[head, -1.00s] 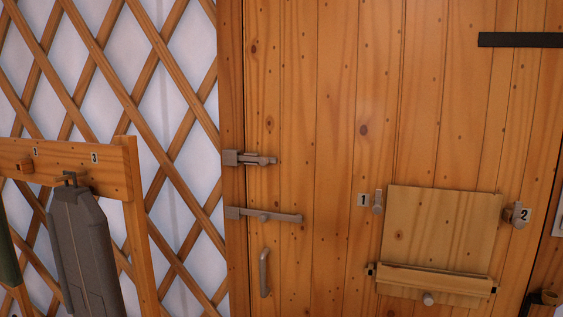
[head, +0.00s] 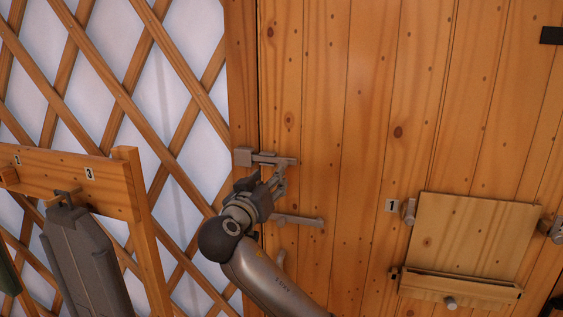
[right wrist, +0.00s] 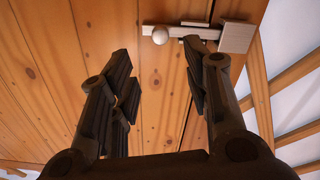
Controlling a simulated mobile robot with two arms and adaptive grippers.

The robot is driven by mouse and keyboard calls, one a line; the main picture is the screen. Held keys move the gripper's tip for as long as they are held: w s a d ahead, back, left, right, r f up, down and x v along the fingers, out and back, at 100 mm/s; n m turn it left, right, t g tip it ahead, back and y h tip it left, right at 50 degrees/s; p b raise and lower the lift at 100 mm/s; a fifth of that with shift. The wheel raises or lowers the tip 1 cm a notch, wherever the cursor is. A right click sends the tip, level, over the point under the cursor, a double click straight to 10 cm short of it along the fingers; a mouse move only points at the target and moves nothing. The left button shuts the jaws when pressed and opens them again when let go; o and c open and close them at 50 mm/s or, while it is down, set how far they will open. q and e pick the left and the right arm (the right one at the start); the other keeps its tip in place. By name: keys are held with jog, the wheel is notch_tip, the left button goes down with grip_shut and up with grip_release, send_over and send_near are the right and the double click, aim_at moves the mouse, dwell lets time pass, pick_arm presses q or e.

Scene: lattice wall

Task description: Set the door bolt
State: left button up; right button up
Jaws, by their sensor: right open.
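The door bolt (head: 265,157) is a grey metal bar fitting across the seam between door frame and door. In the right wrist view a metal bar with a round knob (right wrist: 160,35) and a square plate (right wrist: 236,37) lies at the top, apparently this bolt. My right gripper (head: 276,178) is at the bolt's lower side in the head view, its arm covering part of the door below. In the right wrist view its fingers (right wrist: 165,80) are spread with nothing between them. Whether they touch the bolt is unclear. My left gripper is in neither view.
A second latch bar (head: 308,223) sits just below, partly behind my arm, as is the door handle (head: 280,262). A wooden rack (head: 100,180) with a grey case (head: 85,260) stands left. A fold-down panel (head: 470,240) is on the door at right.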

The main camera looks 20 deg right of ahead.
aim_at(268, 161)
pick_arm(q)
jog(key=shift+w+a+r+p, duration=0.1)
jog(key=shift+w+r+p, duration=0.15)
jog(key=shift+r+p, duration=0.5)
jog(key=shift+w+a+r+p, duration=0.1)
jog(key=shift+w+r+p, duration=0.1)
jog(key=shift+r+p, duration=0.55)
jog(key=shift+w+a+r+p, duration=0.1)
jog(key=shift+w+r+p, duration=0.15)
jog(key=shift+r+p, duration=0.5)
pick_arm(e)
jog(key=x, duration=1)
jog(key=shift+w+d, duration=0.2)
jog(key=shift+w, duration=0.05)
jog(key=shift+f, duration=0.1)
jog(key=shift+c, duration=0.3)
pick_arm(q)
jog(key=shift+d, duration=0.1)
pick_arm(e)
grip_shut()
